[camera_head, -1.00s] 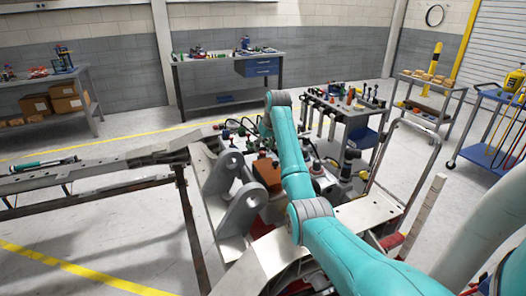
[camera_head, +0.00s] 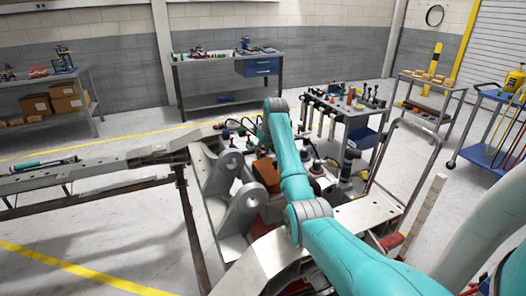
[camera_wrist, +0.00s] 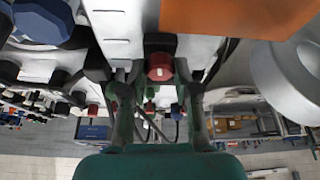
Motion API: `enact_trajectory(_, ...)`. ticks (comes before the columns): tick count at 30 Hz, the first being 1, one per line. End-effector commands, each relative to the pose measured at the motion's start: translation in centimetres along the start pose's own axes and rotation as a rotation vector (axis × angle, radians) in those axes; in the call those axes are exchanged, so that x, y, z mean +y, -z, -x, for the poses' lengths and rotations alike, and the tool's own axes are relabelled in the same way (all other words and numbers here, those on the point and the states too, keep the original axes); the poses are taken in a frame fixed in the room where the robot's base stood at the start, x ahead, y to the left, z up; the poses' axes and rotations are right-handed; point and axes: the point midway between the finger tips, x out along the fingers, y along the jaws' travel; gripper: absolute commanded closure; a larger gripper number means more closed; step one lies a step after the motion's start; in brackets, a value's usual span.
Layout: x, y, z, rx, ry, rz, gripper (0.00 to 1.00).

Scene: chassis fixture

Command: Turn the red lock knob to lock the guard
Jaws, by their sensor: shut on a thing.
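The red lock knob (camera_wrist: 160,66) shows in the wrist view, below a dark block and between the fingers of my gripper (camera_wrist: 159,76). My gripper is shut on it; the exact contact at the fingertips is hard to make out. In the head view my own arm hides the gripper and I cannot make out the knob. An orange panel (camera_wrist: 235,15) fills the top right of the wrist view, beside the knob. An orange-brown block (camera_head: 267,171) sits on the fixture in the head view. I cannot tell which part is the guard.
A grey bracket with round holes (camera_head: 240,212) stands left of my arm. A round grey part (camera_wrist: 290,75) is close on the right in the wrist view, and a blue-topped part (camera_wrist: 43,20) is at upper left. A tool cart (camera_head: 345,103) stands behind the fixture.

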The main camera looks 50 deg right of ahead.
Motion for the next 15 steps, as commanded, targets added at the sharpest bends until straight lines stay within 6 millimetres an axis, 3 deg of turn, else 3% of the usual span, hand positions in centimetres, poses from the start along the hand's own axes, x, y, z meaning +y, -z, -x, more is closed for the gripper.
enact_trajectory(15, -0.06, 0.03, 0.01, 0.000, -0.048, -0.117, 1.00)
